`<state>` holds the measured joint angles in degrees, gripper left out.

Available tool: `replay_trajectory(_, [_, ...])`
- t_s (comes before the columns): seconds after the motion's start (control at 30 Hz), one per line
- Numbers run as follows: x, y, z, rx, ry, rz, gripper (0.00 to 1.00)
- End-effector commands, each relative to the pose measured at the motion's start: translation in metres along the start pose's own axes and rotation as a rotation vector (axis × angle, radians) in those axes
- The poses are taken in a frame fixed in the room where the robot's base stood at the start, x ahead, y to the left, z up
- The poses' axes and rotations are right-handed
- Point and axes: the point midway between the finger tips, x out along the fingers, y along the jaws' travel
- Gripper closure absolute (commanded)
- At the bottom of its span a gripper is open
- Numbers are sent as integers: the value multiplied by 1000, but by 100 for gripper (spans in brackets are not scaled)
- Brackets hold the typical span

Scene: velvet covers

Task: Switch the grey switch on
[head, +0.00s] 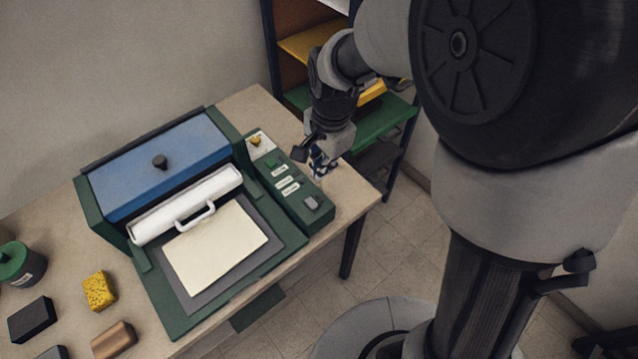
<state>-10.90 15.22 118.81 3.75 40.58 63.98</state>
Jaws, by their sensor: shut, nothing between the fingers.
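The grey switch (311,203) sits at the near end of the green control panel (290,205), on the right side of the green machine. It is small, and I cannot tell its on or off position. My gripper (318,168) is shut and empty, pointing down by the panel's right edge, a little beyond the grey switch in the picture. I cannot tell whether it touches the panel. Several pale labels and small green controls lie along the panel, and a yellow knob (256,141) is on a white plate at its far end.
The machine has a blue lid (160,165) with a black knob, a white roller with a handle, and a cream sheet (215,248). A yellow sponge (99,291), dark block (32,320), brown block (114,341) and green-lidded jar (20,264) stand left. A shelf (383,133) stands behind.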

Motion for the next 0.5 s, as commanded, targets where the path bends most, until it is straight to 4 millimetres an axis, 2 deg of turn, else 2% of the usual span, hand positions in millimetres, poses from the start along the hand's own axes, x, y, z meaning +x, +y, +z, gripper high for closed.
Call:
replay_trajectory(0.03, [6, -1, 0, 2, 2, -21, 100])
replay_trajectory(0.5, [-3, -6, 1, 0, 1, -69, 100])
